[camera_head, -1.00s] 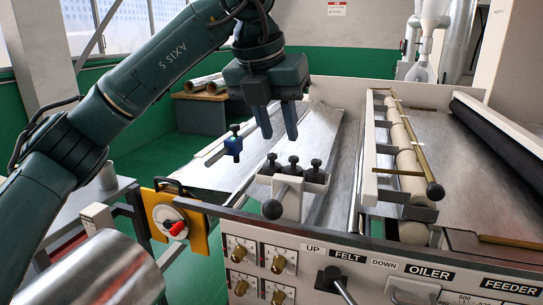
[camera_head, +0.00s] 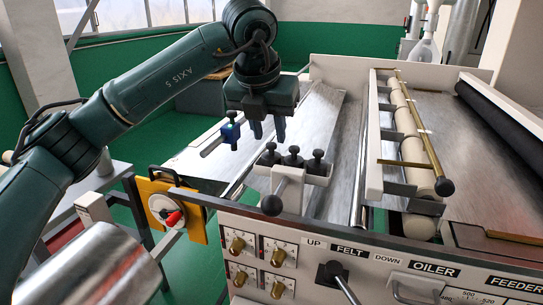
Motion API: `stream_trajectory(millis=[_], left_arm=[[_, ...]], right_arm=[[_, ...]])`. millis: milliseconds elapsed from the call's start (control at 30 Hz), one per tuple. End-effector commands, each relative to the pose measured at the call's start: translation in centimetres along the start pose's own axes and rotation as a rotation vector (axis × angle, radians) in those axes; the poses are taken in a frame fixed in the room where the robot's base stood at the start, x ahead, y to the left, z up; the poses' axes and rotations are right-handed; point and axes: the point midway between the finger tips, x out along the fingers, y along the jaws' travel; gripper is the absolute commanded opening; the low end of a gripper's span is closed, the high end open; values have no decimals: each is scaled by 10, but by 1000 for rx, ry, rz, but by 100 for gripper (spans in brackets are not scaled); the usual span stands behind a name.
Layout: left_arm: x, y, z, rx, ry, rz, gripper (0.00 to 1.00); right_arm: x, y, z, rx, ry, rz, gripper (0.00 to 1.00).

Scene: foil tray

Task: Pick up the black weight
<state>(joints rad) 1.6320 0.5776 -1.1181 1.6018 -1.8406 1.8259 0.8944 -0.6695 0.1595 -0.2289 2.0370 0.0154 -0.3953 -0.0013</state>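I cannot pick out a separate black weight. Black parts in view are three knobs (camera_head: 294,157) on a white bracket (camera_head: 291,176), a ball-ended lever (camera_head: 271,205) in front of it, and a knob on a blue clamp (camera_head: 231,132). My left gripper (camera_head: 268,132) points down above the sloping metal tray (camera_head: 318,120). Its two blue fingers are apart, with nothing seen between them. In the picture it lies just right of the blue clamp and behind the three knobs. My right gripper is out of view.
A white frame with pale rollers (camera_head: 412,150) and a brass bar (camera_head: 421,130) stands to the right. A dark roller (camera_head: 500,120) lies beyond it. A control panel (camera_head: 330,265) with knobs and levers fills the front. A yellow plate (camera_head: 172,207) is at left.

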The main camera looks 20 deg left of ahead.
Motion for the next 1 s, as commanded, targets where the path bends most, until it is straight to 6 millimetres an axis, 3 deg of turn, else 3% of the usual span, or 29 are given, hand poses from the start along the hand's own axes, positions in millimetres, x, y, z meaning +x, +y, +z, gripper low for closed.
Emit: stream_trajectory(millis=[100,233,533,900,1000], left_arm=[[17,2,2,-1,5,0,30],[33,2,2,0,3,0,30],[38,2,2,0,0,-1,29],[37,2,2,0,0,0,0],[37,2,2,0,0,-1,0]], right_arm=[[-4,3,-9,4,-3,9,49],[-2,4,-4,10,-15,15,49],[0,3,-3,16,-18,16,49],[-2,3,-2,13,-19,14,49],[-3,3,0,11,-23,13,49]])
